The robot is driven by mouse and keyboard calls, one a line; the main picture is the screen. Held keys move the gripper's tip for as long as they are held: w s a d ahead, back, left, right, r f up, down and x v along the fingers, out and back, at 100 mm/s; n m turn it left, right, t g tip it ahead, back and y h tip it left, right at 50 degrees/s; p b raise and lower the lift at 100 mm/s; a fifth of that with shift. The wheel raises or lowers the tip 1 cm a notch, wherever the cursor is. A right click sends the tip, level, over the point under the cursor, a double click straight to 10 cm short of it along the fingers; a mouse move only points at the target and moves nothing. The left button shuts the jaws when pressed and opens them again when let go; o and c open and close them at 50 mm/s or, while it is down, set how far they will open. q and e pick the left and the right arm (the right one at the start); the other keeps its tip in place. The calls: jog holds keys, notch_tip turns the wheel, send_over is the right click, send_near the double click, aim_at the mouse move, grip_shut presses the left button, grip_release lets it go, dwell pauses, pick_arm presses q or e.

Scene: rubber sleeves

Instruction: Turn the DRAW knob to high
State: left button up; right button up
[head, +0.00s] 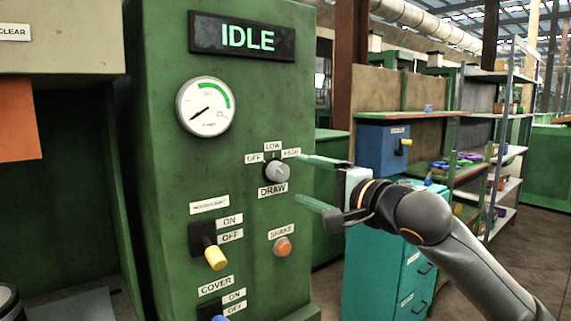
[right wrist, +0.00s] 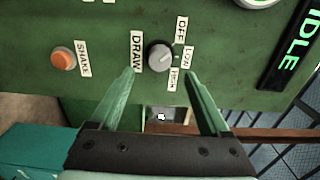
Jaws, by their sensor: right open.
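The DRAW knob (head: 277,171) is a small grey round knob on the green panel, with OFF, LOW and HIGH labels around its top and a DRAW label below. It also shows in the right wrist view (right wrist: 159,56), just beyond the fingertips. I cannot tell clearly which label its mark points to. My right gripper (head: 302,180) is open and empty, to the right of the knob, with its green fingers pointing at the panel. In the right wrist view the fingers (right wrist: 159,74) are spread to either side of the knob's line, apart from it. My left gripper is not in view.
An IDLE display (head: 242,37) and a round gauge (head: 204,107) sit above. An orange SHAKE button (head: 283,246), a yellow-handled switch (head: 214,257) and a COVER switch (head: 212,309) are below. A teal drawer cabinet (head: 370,270) stands behind my right arm.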

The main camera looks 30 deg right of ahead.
aim_at(283, 174)
jog(key=w, duration=0.1)
jog(key=w+p, duration=0.1)
jog(key=w, duration=0.1)
jog(key=w+p, duration=0.1)
jog(key=w, duration=0.1)
jog(key=shift+w+a+r, duration=0.15)
jog(key=shift+a, duration=0.15)
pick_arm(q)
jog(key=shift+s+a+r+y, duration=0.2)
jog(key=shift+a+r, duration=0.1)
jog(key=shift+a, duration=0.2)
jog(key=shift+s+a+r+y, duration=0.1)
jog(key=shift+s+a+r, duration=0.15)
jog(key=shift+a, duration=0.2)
pick_arm(e)
jog(key=shift+w, duration=0.5)
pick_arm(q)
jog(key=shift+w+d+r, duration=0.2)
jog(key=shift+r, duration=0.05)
pick_arm(e)
grip_shut()
